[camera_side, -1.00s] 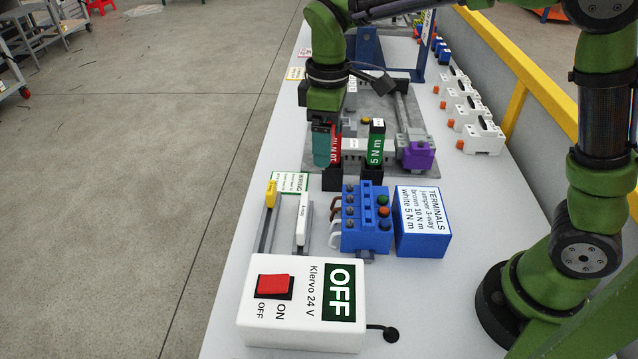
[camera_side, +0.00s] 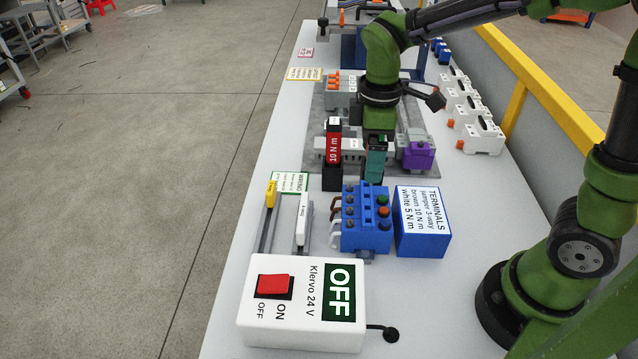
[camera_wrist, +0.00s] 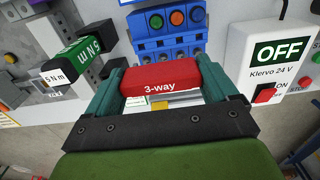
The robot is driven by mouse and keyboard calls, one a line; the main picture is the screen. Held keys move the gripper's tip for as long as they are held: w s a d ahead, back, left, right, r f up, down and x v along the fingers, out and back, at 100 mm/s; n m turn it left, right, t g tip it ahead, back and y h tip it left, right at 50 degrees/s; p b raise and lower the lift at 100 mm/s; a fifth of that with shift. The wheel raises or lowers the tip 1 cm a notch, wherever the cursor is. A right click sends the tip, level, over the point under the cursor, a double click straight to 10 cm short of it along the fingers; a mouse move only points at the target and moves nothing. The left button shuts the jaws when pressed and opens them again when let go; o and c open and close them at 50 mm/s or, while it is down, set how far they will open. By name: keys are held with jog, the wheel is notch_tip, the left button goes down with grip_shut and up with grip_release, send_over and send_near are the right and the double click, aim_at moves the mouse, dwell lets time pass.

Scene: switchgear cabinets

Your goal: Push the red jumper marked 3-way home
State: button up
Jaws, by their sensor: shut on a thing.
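The red jumper marked 3-way (camera_wrist: 158,78) is held between the two teal fingers of my gripper (camera_side: 375,160) in the wrist view. In the side view I cannot make the jumper out. My gripper is behind the block in the side view.
A red 10 N m driver (camera_side: 333,150) stands left of my gripper. A green 5 N m driver (camera_wrist: 78,55) shows in the wrist view. A blue TERMINALS label box (camera_side: 422,225) stands right of the block. The white power box (camera_side: 300,300), in front, reads OFF.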

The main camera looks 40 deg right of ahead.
jog(key=shift+f, duration=2.35)
jog(key=shift+f, duration=1.35)
jog(key=o, duration=1.1)
jog(key=shift+c, duration=0.2)
notch_tip(320, 180, up, 17)
